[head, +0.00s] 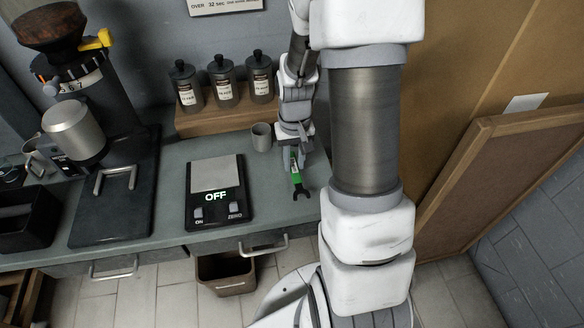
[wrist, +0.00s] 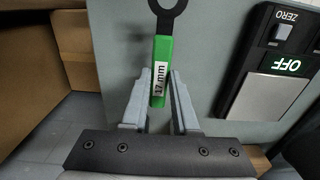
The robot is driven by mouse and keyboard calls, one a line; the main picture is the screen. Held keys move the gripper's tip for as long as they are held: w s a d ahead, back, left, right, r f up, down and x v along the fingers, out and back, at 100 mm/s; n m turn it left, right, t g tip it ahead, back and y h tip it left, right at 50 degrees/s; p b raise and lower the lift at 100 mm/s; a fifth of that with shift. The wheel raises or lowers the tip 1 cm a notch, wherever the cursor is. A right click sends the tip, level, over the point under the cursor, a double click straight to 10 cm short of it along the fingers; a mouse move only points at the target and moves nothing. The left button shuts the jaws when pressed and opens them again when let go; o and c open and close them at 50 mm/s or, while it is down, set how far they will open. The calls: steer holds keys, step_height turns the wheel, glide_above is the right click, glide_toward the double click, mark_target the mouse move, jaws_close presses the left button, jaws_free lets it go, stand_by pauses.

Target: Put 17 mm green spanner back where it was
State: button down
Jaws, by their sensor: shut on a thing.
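The green spanner (head: 296,176) has a green handle and a dark open-ended head that points toward the front edge of the counter in the head view. In the wrist view the spanner (wrist: 161,62) carries a white label reading "17 mm", and its dark ring-like head is cut off at the top. My gripper (head: 294,160) is shut on the spanner's handle. In the wrist view my gripper's fingers (wrist: 160,88) stand on both sides of the handle's lower end. The spanner is over or on the grey-green counter (head: 268,205); I cannot tell whether it touches it.
A black scale (head: 219,191) reading "OFF" lies left of the spanner. A small grey cup (head: 262,136) stands just left of my gripper. Three dark jars (head: 223,82) stand on a wooden shelf behind. A coffee grinder (head: 78,80) is at far left. The counter's front right is bare.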

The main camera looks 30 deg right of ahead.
mark_target(294, 166)
steer(key=shift+w+d+f, duration=0.1)
steer(key=shift+w+f, duration=0.2)
steer(key=shift+f, duration=0.1)
steer(key=shift+f+b, duration=0.35)
steer(key=shift+f, duration=1.4)
steer(key=shift+f, duration=0.15)
steer(key=c, duration=0.7)
jaws_free()
